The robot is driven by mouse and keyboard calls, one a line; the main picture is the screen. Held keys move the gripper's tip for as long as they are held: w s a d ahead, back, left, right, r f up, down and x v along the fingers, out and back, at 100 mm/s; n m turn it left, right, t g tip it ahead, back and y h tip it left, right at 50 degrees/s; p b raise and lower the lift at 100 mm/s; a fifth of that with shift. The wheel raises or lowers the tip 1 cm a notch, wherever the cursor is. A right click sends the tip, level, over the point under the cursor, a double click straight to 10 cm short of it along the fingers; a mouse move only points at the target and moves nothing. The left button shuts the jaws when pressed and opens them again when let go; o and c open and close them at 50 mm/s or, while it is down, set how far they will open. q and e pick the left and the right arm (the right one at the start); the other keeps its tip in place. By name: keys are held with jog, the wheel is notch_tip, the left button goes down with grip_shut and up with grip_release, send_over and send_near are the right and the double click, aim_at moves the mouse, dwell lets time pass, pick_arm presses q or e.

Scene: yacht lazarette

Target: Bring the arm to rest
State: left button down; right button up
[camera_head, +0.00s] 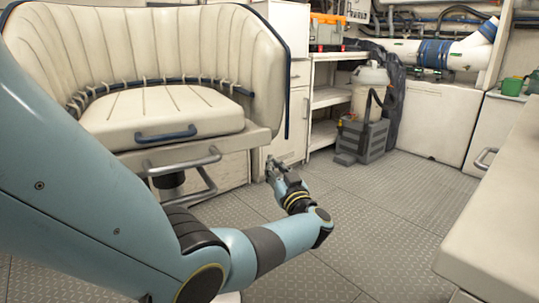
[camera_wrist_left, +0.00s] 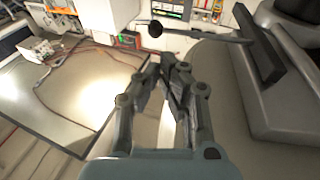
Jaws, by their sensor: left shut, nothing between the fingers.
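My left arm comes in from the left in the head view, blue with dark joints. Its gripper (camera_head: 271,164) is small there, held out over the floor in front of the white cabinet and right of the seat. In the left wrist view the left gripper (camera_wrist_left: 168,68) has its fingertips together with nothing between them. My right gripper is in neither view.
A cream cushioned seat (camera_head: 165,118) with a metal footrest (camera_head: 185,166) stands close to the left arm. A grey-based canister unit (camera_head: 364,120) stands on the floor at the back. A white counter (camera_head: 500,220) is at the right. The patterned floor (camera_head: 345,215) between is clear.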

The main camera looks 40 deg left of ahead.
pick_arm(q)
jog(key=shift+d, duration=0.1)
dwell(0.5)
jog(key=s+d+f+m+t+h+p, duration=0.15)
jog(key=s+d+f+m+h, duration=0.25)
jog(key=s+f, duration=0.55)
jog(key=s+d+f+m+h+p, duration=0.3)
jog(key=s+f+m+h, duration=0.2)
jog(key=s+f, duration=0.4)
jog(key=s+d+f+m+t+h+p, duration=0.15)
jog(key=s+d+f+m+h, duration=0.25)
jog(key=s+f, duration=0.5)
jog(key=s+d+f+g+h, duration=0.1)
jog(key=s+d+f+g, duration=0.1)
jog(key=s, duration=0.8)
jog(key=s+d+f+g+h+p, duration=0.1)
jog(key=s+f+g, duration=0.4)
jog(key=s, duration=0.5)
jog(key=s+d+f+g+h, duration=0.2)
jog(key=s+f+g, duration=0.1)
jog(key=s, duration=0.8)
jog(key=shift+d+f+g, duration=0.15)
jog(key=shift+d+g, duration=0.2)
jog(key=shift+g, duration=0.25)
